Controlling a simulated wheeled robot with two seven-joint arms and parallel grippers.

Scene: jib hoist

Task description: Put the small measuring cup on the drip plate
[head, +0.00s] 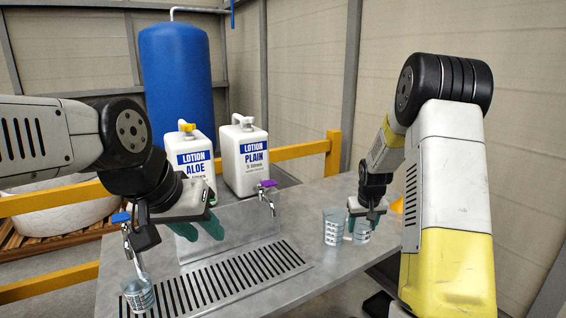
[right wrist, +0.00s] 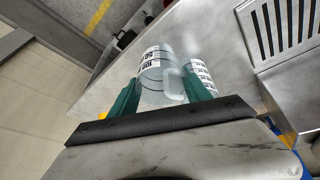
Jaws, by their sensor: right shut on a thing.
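My right gripper (head: 365,216) is shut on a clear measuring cup (head: 362,231), which shows between the teal fingers (right wrist: 160,98) in the right wrist view with its handle towards me. A second clear measuring cup (head: 333,228) stands close beside it, and shows just past the right finger (right wrist: 200,75). I cannot tell for sure which is smaller. A third cup (head: 138,295) is under the blue-handled tap, at the left end of the slotted drip plate (head: 247,276). My left gripper (head: 198,229) is open and empty above the drip plate's back edge.
Lotion Aloe (head: 195,160) and Lotion Plain (head: 243,160) jugs stand behind the plate. A purple-handled tap (head: 266,189) and a blue-handled tap (head: 124,228) stick out. A blue tank (head: 176,75) and yellow rail (head: 302,150) are behind. The plate's middle is clear.

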